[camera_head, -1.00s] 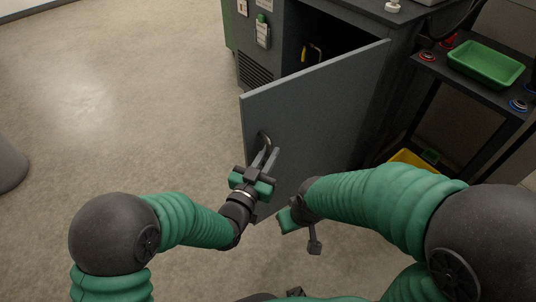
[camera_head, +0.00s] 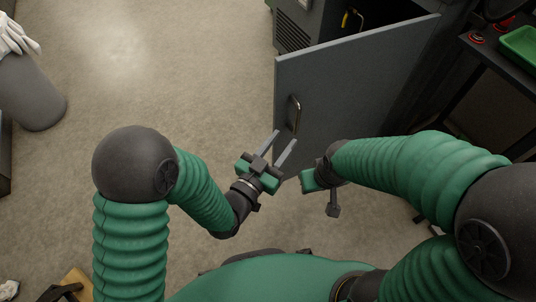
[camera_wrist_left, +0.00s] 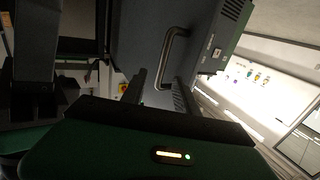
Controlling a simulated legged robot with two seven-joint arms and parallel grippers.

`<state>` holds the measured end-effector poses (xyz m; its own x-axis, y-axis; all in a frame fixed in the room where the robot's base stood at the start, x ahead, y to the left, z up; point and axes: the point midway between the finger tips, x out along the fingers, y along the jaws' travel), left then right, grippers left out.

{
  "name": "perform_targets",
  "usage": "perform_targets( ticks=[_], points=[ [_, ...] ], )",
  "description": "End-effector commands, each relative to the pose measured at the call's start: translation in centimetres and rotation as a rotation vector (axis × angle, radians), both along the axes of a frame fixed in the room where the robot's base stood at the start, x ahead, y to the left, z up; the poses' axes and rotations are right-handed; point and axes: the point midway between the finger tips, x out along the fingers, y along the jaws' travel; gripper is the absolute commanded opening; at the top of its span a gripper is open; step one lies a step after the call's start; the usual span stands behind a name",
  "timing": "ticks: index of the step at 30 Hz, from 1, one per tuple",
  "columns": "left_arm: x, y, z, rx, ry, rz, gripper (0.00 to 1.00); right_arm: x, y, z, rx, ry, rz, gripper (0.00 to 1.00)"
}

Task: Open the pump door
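The grey pump door (camera_head: 350,85) stands swung open from the dark cabinet in the head view. Its curved metal handle (camera_head: 294,113) is near the door's left edge. My left gripper (camera_head: 284,143) is open and empty, with its two fingers apart, just below and left of the handle and not around it. In the left wrist view the handle (camera_wrist_left: 173,58) shows beyond the spread fingers (camera_wrist_left: 158,90).
The cabinet (camera_head: 300,30) has a vent and a yellow item (camera_head: 346,20) inside. A dark cart at right holds a green tray (camera_head: 522,45). The floor left of the door is clear.

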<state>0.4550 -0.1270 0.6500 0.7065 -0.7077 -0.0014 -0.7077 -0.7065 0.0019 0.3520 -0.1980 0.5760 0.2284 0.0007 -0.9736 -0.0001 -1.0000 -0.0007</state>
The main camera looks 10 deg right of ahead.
Motion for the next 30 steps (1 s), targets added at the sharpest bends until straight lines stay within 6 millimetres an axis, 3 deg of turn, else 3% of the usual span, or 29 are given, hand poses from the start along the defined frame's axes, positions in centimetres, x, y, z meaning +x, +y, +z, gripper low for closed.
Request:
perform_targets(
  ticks=[5,7,12,30],
  points=[
    [-3.8,3.8,0.6,0.004,0.008,0.001,0.36,0.0,0.0,2.9,0.0,0.0,0.0,0.36],
    [-4.1,4.0,0.9,0.003,0.007,-0.002,0.36,0.0,0.0,4.9,0.0,0.0,0.0,0.36],
    [-5.1,5.0,0.4,0.004,0.004,-0.001,0.36,0.0,0.0,6.8,0.0,0.0,0.0,0.36],
    [-5.2,5.3,-0.1,0.008,0.002,0.001,0.36,0.0,0.0,6.9,0.0,0.0,0.0,0.36]
  ],
)
